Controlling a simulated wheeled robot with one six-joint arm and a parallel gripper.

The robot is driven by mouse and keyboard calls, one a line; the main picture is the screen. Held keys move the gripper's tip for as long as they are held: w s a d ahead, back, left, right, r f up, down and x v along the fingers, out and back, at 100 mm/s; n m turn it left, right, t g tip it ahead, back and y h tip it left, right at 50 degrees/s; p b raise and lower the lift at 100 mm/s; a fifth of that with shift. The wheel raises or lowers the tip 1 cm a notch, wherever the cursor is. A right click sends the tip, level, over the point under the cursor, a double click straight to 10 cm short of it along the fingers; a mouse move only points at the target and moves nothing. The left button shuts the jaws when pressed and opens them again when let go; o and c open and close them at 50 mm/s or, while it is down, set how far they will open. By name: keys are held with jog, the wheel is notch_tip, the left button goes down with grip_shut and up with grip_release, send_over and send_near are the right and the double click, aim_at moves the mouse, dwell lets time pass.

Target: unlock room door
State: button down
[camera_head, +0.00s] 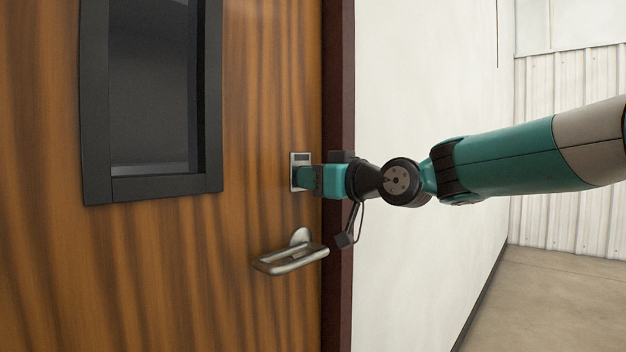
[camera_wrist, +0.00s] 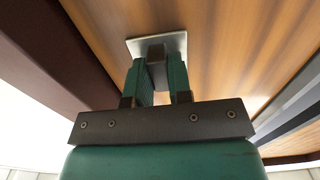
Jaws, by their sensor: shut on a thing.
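The wooden room door (camera_head: 255,105) stands in its dark red frame and looks shut. A small metal lock plate (camera_head: 299,158) sits near the door's right edge, above the lever handle (camera_head: 291,256). My gripper (camera_head: 306,178) is at the lock plate. In the wrist view, my gripper (camera_wrist: 158,75) has its two green fingers on either side of a dark lock knob (camera_wrist: 156,56) on the square plate (camera_wrist: 176,42). The fingers are shut on this knob. The knob is partly hidden by the fingers, so its turn angle cannot be told.
A dark-framed window (camera_head: 97,110) is set in the door at left. The dark red door frame (camera_head: 338,90) and a white wall (camera_head: 430,90) lie to the right. Bare floor (camera_head: 540,300) shows at the lower right. The lever handle sticks out just below my gripper.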

jog(key=c, duration=1)
grip_release()
jog(key=shift+c, duration=0.2)
jog(key=b+v, duration=0.2)
jog(key=v, duration=1.5)
jog(key=shift+d, duration=0.25)
jog(key=shift+s+f, duration=0.1)
